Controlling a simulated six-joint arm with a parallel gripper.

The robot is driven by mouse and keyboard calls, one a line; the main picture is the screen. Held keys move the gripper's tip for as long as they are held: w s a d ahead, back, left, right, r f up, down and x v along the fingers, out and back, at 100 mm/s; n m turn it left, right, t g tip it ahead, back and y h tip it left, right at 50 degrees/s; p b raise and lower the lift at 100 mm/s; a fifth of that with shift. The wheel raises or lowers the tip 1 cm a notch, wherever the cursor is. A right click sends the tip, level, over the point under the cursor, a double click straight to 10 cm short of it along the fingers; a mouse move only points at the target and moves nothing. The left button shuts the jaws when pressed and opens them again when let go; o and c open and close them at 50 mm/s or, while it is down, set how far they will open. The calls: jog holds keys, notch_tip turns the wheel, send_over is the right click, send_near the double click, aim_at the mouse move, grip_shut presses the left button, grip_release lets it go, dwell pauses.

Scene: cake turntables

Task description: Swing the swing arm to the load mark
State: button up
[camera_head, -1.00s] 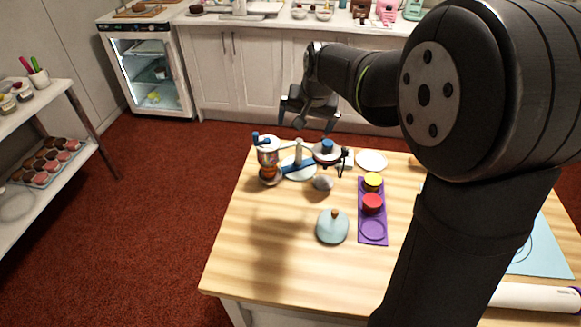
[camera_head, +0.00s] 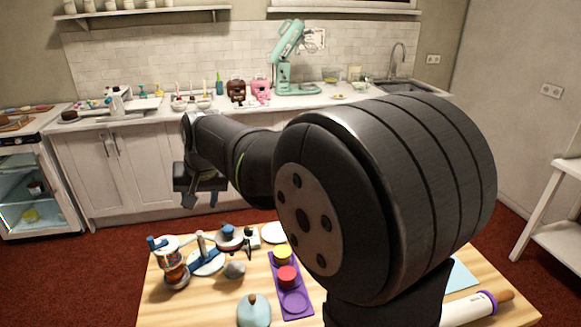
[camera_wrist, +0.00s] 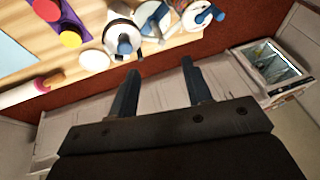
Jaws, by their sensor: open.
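A white round base with a blue bar and a white upright post (camera_head: 206,262) stands at the back left of the table in the head view; the blue bar looks like the swing arm. It also shows in the wrist view (camera_wrist: 152,20). The load mark cannot be made out. Beside it on the right is a round-topped device with a blue knob (camera_head: 229,233), seen in the wrist view too (camera_wrist: 125,42). My gripper (camera_head: 197,203) is in the air beyond the table's back edge, apart from both. In the wrist view its two fingers (camera_wrist: 159,66) are spread with nothing between them.
A mill-like device with a blue handle (camera_head: 170,262) stands left of the round base. A purple tray (camera_head: 294,302) with yellow and red cups, a white plate (camera_head: 273,233), a grey scoop-like piece (camera_head: 234,270) and a pale blue dome (camera_head: 254,312) are close by.

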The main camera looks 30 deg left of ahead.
jog(key=w+a+f+m, duration=0.1)
jog(key=w+a, duration=0.1)
jog(key=w+a+f+m+h, duration=0.1)
jog(key=w+a+f, duration=0.1)
jog(key=w, duration=0.1)
jog(key=w+a+f+h, duration=0.1)
jog(key=w+a+f, duration=0.1)
jog(key=shift+w+a+m, duration=0.2)
jog(key=shift+w+m, duration=0.15)
jog(key=shift+m, duration=0.05)
jog(key=shift+c, duration=0.3)
jog(key=m+g+h, duration=0.1)
jog(key=m+h, duration=0.1)
jog(key=m, duration=0.1)
send_over(224, 223)
notch_tip(224, 223, down, 8)
notch_tip(224, 223, down, 9)
jog(key=shift+d+r, duration=0.1)
jog(key=shift+f, duration=0.3)
jog(key=shift+c, duration=0.5)
jog(key=c, duration=0.7)
